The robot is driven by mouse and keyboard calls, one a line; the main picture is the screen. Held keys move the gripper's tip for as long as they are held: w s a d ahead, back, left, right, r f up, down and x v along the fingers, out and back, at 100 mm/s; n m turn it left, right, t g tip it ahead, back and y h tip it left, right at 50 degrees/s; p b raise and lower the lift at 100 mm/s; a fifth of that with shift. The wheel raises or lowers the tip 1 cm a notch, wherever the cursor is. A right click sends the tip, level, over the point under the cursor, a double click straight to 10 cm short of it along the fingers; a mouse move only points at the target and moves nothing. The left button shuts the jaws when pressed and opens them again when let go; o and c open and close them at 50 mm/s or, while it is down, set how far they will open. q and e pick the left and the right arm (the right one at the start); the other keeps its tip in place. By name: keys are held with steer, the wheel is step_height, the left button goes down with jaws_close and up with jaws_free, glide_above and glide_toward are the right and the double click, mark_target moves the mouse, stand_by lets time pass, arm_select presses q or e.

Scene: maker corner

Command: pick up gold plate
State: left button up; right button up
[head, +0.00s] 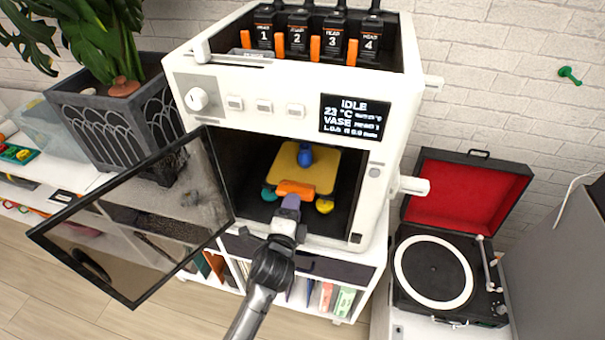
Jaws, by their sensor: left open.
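The gold plate (322,168) lies inside the open chamber of the white 3D printer. A small blue object (305,156) stands on it, and an orange tab (296,188) is at its front edge. Teal (268,193) and yellow (325,205) round parts show below its front corners. My left gripper (288,214) is open at the chamber mouth, just in front of the orange tab. Its fingers overlap the area below the tab, and I cannot tell whether they touch it. My right gripper is not in view.
The printer's glass door (140,220) hangs open to the left. The printer (290,122) stands on a white shelf unit with books below. A record player (435,270) with a red-lined lid is to the right. A potted plant (125,110) stands at the left.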

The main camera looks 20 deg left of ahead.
mark_target(299, 188)
arm_select(q)
steer(key=shift+w, duration=0.7)
steer(key=w+b, duration=0.1)
steer(key=w, duration=0.3)
steer(key=shift+f, duration=0.15)
steer(key=shift+w+a, duration=0.15)
steer(key=shift+w, duration=0.3)
steer(key=c, duration=0.9)
jaws_close()
